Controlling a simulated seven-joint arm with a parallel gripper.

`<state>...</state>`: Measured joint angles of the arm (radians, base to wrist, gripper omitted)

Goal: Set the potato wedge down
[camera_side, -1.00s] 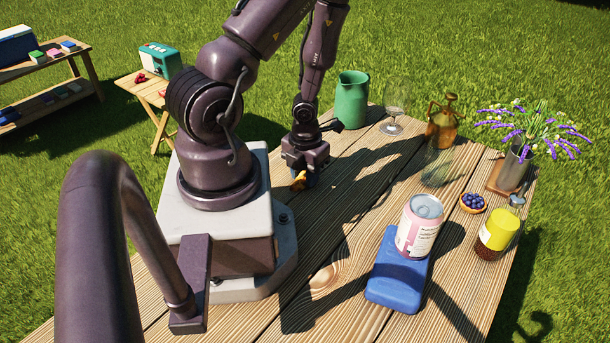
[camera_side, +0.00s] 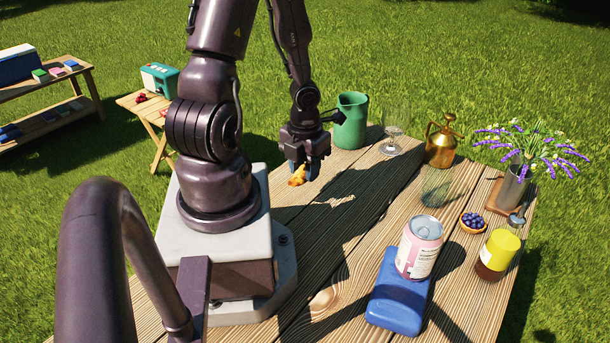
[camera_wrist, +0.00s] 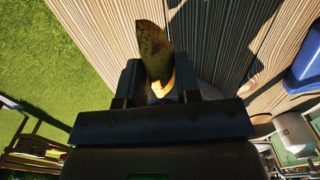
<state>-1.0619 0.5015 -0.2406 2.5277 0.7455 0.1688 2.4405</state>
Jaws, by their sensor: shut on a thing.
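The potato wedge (camera_side: 297,176) is golden-brown and held in my gripper (camera_side: 302,172), at the back left part of the wooden table, in front of the green jug. In the wrist view the wedge (camera_wrist: 153,55) sticks out from between the two fingers of my gripper (camera_wrist: 155,85), which are shut on it. Bare table boards show beyond its right side. I cannot tell whether the wedge touches the table or hangs just above it.
A green jug (camera_side: 351,120) stands close behind my gripper. A glass (camera_side: 394,130) and a brass can (camera_side: 443,145) are right of it. A pink can (camera_side: 418,250) stands on a blue block (camera_side: 397,300) nearer the front. The boards (camera_side: 345,215) between are clear.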

